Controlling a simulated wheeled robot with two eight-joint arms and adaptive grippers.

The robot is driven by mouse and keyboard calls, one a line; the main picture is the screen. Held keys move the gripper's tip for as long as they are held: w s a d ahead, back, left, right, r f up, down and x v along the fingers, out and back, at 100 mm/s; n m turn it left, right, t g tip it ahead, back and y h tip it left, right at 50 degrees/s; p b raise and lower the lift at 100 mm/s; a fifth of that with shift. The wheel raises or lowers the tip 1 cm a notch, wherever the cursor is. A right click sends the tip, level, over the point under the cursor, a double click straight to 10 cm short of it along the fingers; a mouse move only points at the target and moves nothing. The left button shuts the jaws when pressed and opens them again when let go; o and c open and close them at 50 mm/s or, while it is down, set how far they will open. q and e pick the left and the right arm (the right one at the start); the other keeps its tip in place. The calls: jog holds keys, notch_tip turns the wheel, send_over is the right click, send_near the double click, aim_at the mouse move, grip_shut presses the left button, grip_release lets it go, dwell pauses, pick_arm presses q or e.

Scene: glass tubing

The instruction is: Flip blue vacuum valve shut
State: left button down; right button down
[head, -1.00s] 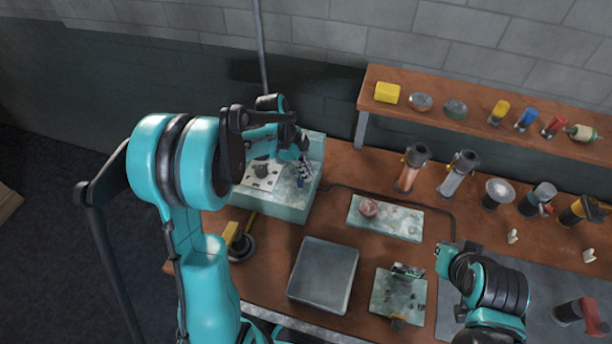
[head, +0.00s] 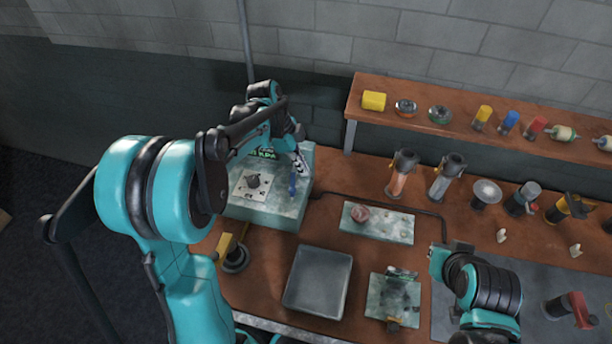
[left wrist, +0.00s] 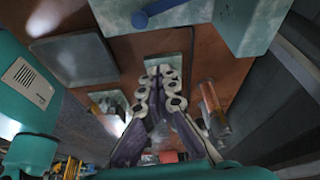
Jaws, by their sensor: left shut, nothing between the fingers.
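The blue valve lever (head: 292,185) stands out on the right part of the pale green marbled pump box (head: 262,216) at the back left. It also shows in the left wrist view (left wrist: 158,10) along the top edge, on the box face. My left gripper (head: 301,166) is shut and empty. It is just above and behind the lever in the head view, apart from it as far as I can tell. In the left wrist view its fingertips (left wrist: 163,72) are together, below the lever. My right arm is in view at the right, but its fingers are not.
A dark knob (head: 254,181) sits on the box's white panel. A grey tray (head: 318,282), a marbled slab with a pinkish piece (head: 361,214) and a small stand (head: 393,297) lie on the bench. A shelf (head: 470,138) with jars and vials runs along the back right.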

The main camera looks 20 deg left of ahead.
pick_arm(q)
jog(key=v, duration=0.2)
jog(key=shift+a+r, duration=0.1)
jog(key=shift+r, duration=0.3)
